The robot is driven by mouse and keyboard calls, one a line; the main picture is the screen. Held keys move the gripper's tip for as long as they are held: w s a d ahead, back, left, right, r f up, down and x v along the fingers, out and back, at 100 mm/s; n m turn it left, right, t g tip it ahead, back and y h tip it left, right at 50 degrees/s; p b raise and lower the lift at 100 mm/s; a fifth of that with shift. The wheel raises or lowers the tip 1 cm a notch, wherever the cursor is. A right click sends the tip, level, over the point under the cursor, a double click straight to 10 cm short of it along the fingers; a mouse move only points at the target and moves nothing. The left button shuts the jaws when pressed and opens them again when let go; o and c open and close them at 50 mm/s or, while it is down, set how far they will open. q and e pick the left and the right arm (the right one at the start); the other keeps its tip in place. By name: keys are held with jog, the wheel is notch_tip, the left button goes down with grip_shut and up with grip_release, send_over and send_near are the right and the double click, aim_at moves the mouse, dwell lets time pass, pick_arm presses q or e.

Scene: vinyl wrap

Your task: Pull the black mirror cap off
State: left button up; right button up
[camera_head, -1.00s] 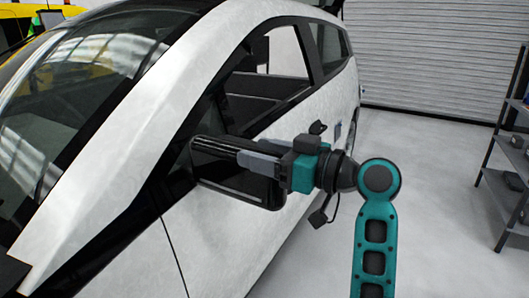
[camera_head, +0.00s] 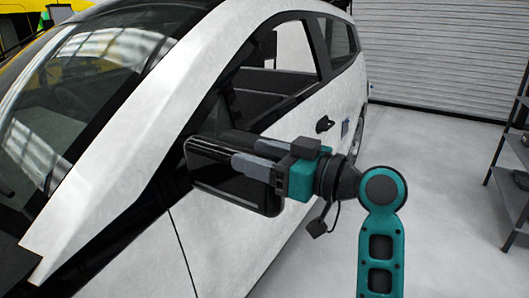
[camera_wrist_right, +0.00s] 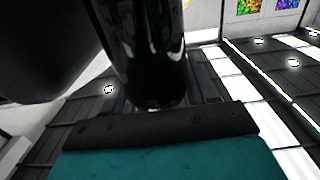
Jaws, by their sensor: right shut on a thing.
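The glossy black mirror cap (camera_head: 215,178) shows at the side of the white car (camera_head: 120,125), near the front of the door window. My right gripper (camera_head: 240,156) reaches it from the right, with its grey fingers shut on the cap's upper part. Whether the cap is still seated on the mirror cannot be told. In the right wrist view a glossy black surface (camera_wrist_right: 145,55), probably the cap, rises just beyond the dark gripper edge; the fingertips are hidden there. My left gripper is not in view.
A grey shelf rack (camera_head: 510,165) stands at the right edge. A closed roller shutter (camera_head: 440,60) is behind the car. The pale floor (camera_head: 440,180) between car and rack is clear. A yellow vehicle (camera_head: 72,17) shows at top left.

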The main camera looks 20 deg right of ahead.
aim_at(241, 209)
jog(key=s+a, duration=0.2)
jog(key=a, duration=0.1)
jog(key=shift+s, duration=0.2)
dwell(0.4)
jog(key=shift+f, duration=0.1)
jog(key=w+d, duration=0.1)
jog(key=d, duration=0.1)
jog(key=w+d, duration=0.2)
jog(key=shift+w, duration=0.15)
jog(key=a+f, duration=0.1)
jog(key=f, duration=0.2)
jog(key=s+a+f+m+h, duration=0.1)
jog(key=a+f, duration=0.1)
jog(key=f, duration=0.1)
jog(key=a+f+h, duration=0.1)
jog(key=f, duration=0.2)
jog(key=shift+s+a+f+t, duration=0.1)
jog(key=shift+s+a+t, duration=0.05)
jog(key=shift+a+t, duration=0.25)
jog(key=s+a+f, duration=0.5)
jog(key=shift+s+f+m+t, duration=0.3)
jog(key=shift+f+m+t, duration=0.1)
jog(key=shift+h, duration=0.3)
